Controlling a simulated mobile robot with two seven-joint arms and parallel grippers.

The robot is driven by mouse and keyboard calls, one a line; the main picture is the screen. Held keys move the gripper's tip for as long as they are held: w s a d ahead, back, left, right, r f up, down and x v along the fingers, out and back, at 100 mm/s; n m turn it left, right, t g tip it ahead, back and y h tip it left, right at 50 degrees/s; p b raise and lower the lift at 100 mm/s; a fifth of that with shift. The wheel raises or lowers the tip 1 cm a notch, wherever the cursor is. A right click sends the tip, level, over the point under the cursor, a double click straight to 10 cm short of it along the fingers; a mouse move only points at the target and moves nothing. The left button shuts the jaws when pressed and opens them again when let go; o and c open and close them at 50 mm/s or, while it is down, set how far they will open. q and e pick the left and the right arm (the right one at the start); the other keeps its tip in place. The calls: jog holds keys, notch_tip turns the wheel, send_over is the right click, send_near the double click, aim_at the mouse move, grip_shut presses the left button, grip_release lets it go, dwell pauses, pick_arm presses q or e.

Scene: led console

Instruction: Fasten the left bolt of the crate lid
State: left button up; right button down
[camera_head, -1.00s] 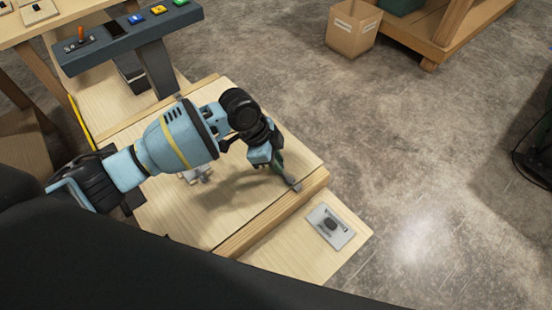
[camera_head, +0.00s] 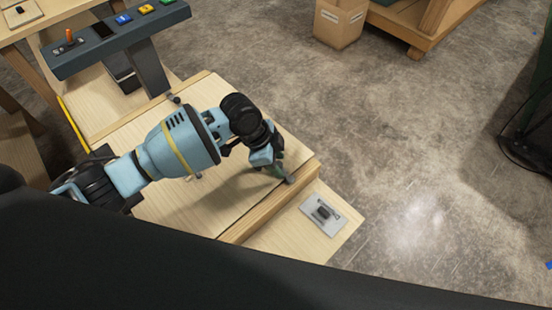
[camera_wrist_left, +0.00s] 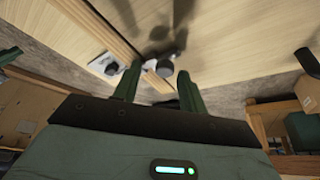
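The crate lid (camera_head: 205,215) is a flat pale wood panel. A small grey metal bolt (camera_head: 290,180) sits at its near right edge. My left gripper (camera_head: 280,173) is over that edge, right beside the bolt. In the left wrist view its two green fingers (camera_wrist_left: 158,85) stand apart, with the bolt's dark round knob (camera_wrist_left: 165,68) showing between or just beyond their tips. I cannot tell whether they touch it. Another bolt-like fitting (camera_head: 174,98) is at the lid's far edge. My right gripper is not in view.
A labelled plate with a dark block (camera_head: 325,214) lies on the wood ledge beside the lid. A grey console (camera_head: 118,38) with coloured buttons and an orange-tipped lever stands at the far left. A cardboard box (camera_head: 340,22) stands on the open floor.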

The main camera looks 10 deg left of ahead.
pick_arm(q)
jog(key=shift+a+r, duration=0.1)
jog(key=shift+a+r, duration=0.15)
jog(key=shift+r, duration=0.2)
jog(key=v, duration=0.7)
jog(key=shift+p, duration=0.45)
